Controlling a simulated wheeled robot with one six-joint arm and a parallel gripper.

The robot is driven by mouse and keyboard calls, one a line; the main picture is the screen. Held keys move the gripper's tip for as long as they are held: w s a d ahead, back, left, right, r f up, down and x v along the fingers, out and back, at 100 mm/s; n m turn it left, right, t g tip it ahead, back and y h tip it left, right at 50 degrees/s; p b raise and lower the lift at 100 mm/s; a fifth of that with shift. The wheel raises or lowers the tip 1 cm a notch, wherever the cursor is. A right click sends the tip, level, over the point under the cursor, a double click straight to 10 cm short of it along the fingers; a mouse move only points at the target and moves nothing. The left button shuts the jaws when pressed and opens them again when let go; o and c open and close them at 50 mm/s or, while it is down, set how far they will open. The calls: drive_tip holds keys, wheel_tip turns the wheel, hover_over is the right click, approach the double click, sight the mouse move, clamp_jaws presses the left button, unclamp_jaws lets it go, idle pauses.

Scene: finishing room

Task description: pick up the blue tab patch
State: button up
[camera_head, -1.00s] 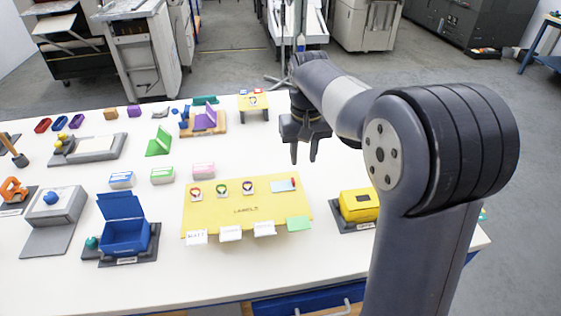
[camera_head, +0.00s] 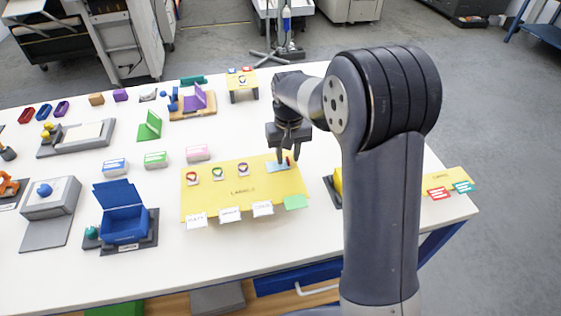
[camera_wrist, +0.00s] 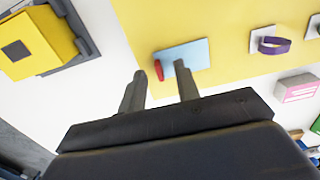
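The blue tab patch (camera_head: 243,169) is a small white patch with a blue-purple band, lying on the yellow LABELS board (camera_head: 240,205). It is the rightmost of three patches in a row. In the wrist view, a white patch with a purple band (camera_wrist: 270,42) lies right of my fingers. The exact height of the fingertips is hard to tell.
Red (camera_head: 191,175) and green (camera_head: 218,172) banded patches lie left of the blue one. White cards (camera_head: 230,214) and a green card (camera_head: 296,202) line the board's front edge. A yellow box (camera_wrist: 30,40) stands beside the board. An open blue box (camera_head: 123,224) stands left.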

drive_tip(key=shift+f, duration=0.3)
drive_tip(key=shift+c, duration=0.3)
clamp_jaws()
